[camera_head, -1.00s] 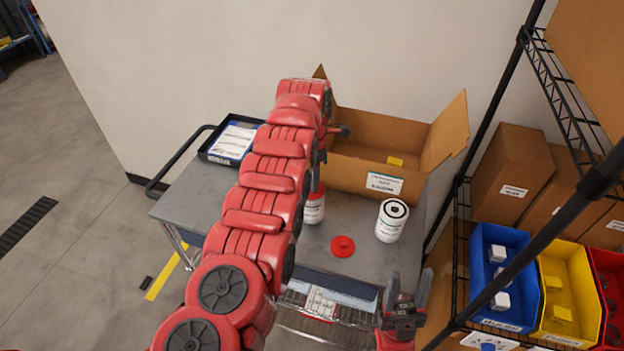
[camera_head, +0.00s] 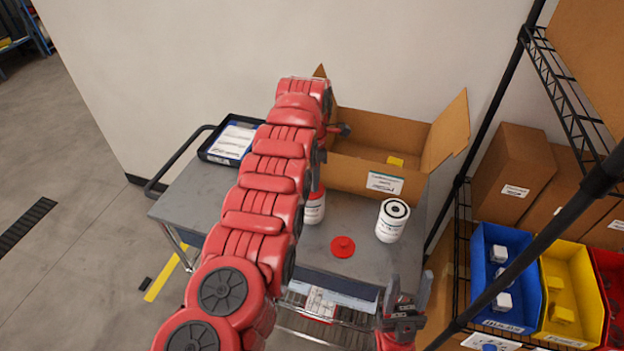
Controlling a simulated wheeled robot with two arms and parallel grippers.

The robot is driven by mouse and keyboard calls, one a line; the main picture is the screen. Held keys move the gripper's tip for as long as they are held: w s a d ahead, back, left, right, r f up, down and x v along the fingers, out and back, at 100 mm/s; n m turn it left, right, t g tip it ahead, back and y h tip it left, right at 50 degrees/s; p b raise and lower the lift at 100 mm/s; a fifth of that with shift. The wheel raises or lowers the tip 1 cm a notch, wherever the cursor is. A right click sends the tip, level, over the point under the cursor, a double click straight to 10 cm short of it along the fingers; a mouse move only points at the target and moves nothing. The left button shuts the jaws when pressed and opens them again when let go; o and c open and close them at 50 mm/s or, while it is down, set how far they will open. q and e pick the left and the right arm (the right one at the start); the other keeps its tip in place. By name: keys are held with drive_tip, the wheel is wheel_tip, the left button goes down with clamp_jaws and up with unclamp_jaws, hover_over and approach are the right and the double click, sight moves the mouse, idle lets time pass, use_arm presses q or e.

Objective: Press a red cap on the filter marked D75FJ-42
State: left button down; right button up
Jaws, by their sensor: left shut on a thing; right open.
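A white filter (camera_head: 314,211) stands on the cart, partly hidden behind my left arm, with a red cap (camera_head: 318,192) at its top. My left gripper (camera_head: 319,172) is mostly hidden by its own arm; it points down over this filter and is shut, seemingly on that cap. Whether the cap is fully seated cannot be seen. A second white filter (camera_head: 391,221) stands uncapped to the right, its black top with a centre hole showing. A loose red cap (camera_head: 343,246) lies flat between them, nearer the front. The filter markings are too small to read. My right gripper (camera_head: 408,290) is open and empty, before the cart's front right corner.
An open cardboard box (camera_head: 368,180) stands at the back of the grey cart (camera_head: 190,198). A black tray (camera_head: 232,140) with papers sits back left. A wire rack on the right holds blue (camera_head: 487,262), yellow (camera_head: 573,285) and red bins. The cart's right front is clear.

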use_arm(q)
drive_tip(key=shift+c, duration=0.6)
unclamp_jaws()
drive_tip(key=shift+r, duration=0.1)
drive_tip(key=shift+r, duration=1.3)
drive_tip(key=shift+r+p, duration=0.55)
drive_tip(key=shift+r, duration=0.6)
drive_tip(key=shift+r+p, duration=0.6)
drive_tip(key=shift+r, duration=0.4)
drive_tip(key=shift+c, duration=0.2)
